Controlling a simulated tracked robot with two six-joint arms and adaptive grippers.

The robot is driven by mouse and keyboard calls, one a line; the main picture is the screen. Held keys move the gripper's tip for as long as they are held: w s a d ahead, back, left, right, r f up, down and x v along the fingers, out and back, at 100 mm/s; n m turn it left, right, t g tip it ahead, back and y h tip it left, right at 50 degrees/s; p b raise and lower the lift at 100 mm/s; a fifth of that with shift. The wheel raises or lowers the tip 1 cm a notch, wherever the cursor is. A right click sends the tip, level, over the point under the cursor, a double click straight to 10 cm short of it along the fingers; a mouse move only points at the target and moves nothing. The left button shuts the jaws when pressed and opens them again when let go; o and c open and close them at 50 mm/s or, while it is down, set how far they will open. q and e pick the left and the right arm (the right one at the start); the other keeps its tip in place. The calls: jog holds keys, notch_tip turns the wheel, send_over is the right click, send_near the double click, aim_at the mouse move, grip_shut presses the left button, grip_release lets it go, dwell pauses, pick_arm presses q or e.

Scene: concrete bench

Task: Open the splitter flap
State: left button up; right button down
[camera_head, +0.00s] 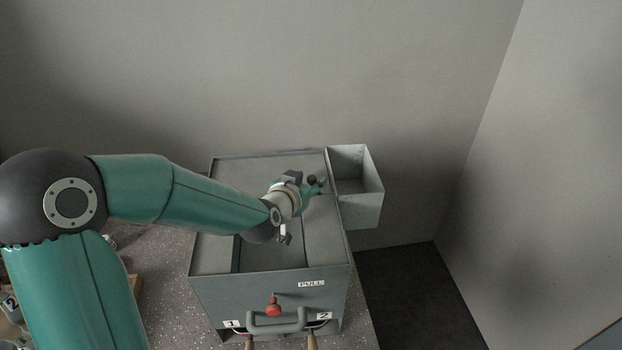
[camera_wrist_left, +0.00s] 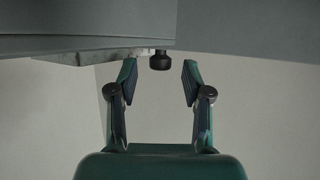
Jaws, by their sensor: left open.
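The splitter is a grey box (camera_head: 215,262) with plates and a recessed channel on top, in the middle of the head view. A small black knob (camera_head: 312,180) shows near its right top edge, beside my left gripper (camera_head: 316,187). In the left wrist view the black knob (camera_wrist_left: 160,60) hangs in front of a grey panel (camera_wrist_left: 90,28). The open fingers of my left gripper (camera_wrist_left: 160,75) stand either side of it, apart from it, with the knob just at or beyond the fingertips. I cannot tell which panel is the flap; my arm hides part of the top.
The front face carries a PULL label (camera_head: 311,284), a red knob (camera_head: 273,308), a grey handle (camera_head: 278,325) and labels 1 and 2. An open grey bin (camera_head: 362,210) adjoins the right side. A speckled bench (camera_head: 165,285) lies left; walls stand behind and right.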

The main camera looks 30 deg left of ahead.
pick_arm(q)
jog(key=shift+w+f, duration=0.2)
jog(key=shift+w, duration=0.25)
grip_shut()
jog(key=shift+d, duration=0.1)
jog(key=shift+r, duration=0.1)
